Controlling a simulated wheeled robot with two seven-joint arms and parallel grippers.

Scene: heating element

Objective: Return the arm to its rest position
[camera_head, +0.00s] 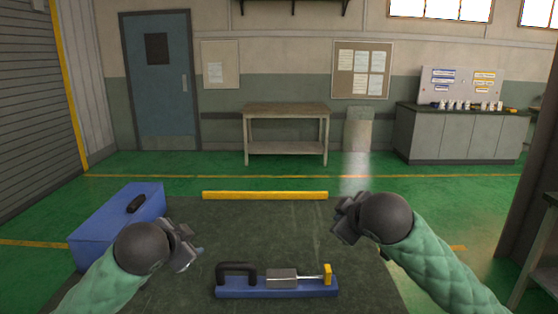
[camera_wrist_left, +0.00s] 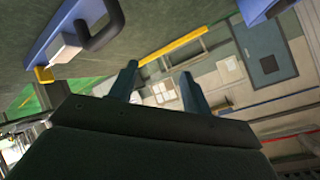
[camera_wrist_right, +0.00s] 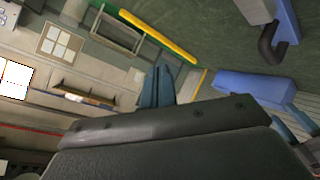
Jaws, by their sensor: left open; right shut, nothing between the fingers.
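My left gripper (camera_head: 186,246) is at the left of the dark work surface, left of the blue fixture, and is open and empty. Its two fingers (camera_wrist_left: 158,88) stand apart in the left wrist view. My right gripper (camera_head: 343,219) is up and to the right of the fixture. In the right wrist view its fingers (camera_wrist_right: 157,86) are together with nothing between them. The blue fixture (camera_head: 248,293) has a black handle, a grey metal block with a thin rod, and a yellow end piece. Neither gripper touches it.
A blue box (camera_head: 112,222) with a black handle stands at the left of the dark work surface (camera_head: 250,232). A yellow bar (camera_head: 265,195) lies along the far edge. The middle of the surface is clear. A bench (camera_head: 286,109) and a grey cabinet (camera_head: 465,135) stand by the back wall.

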